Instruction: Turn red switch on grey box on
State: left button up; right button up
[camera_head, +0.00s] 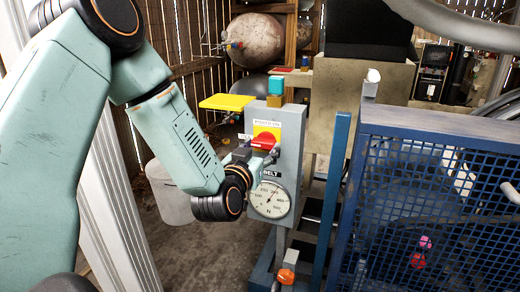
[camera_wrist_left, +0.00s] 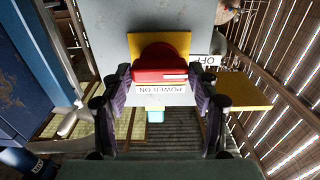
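The grey box (camera_head: 290,131) stands upright near the middle of the head view. Its front carries a yellow plate with the red switch (camera_head: 263,141) on it, under a "POWER ON" label. The switch also shows in the left wrist view (camera_wrist_left: 160,66), where the picture is turned over and an "OFF" label sits to the right of the plate. My left gripper (camera_head: 262,155) is at the front of the box, partly covering the switch. In the wrist view its two fingers (camera_wrist_left: 160,88) are spread, one on each side of the switch, with visible gaps. My right gripper is not in view.
A round gauge (camera_head: 270,200) sits just below my left gripper. A yellow panel (camera_head: 227,102) sticks out left of the box. A blue post (camera_head: 332,200) and a blue mesh guard (camera_head: 440,205) stand to the right. An orange knob (camera_head: 286,276) is low in front.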

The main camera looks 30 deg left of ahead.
pick_arm(q)
jog(key=c, duration=0.6)
jog(key=shift+o, duration=0.2)
jog(key=shift+r+m+p, duration=0.1)
jog(key=shift+m+p, duration=0.5)
jog(key=shift+p, duration=0.3)
jog(key=m+p, duration=1.3)
jog(key=p, duration=0.2)
jog(key=shift+m+p, duration=1.55)
jog(key=shift+m, duration=0.35)
jog(key=o, duration=1.1)
jog(key=shift+o, duration=0.2)
jog(key=shift+s, duration=0.1)
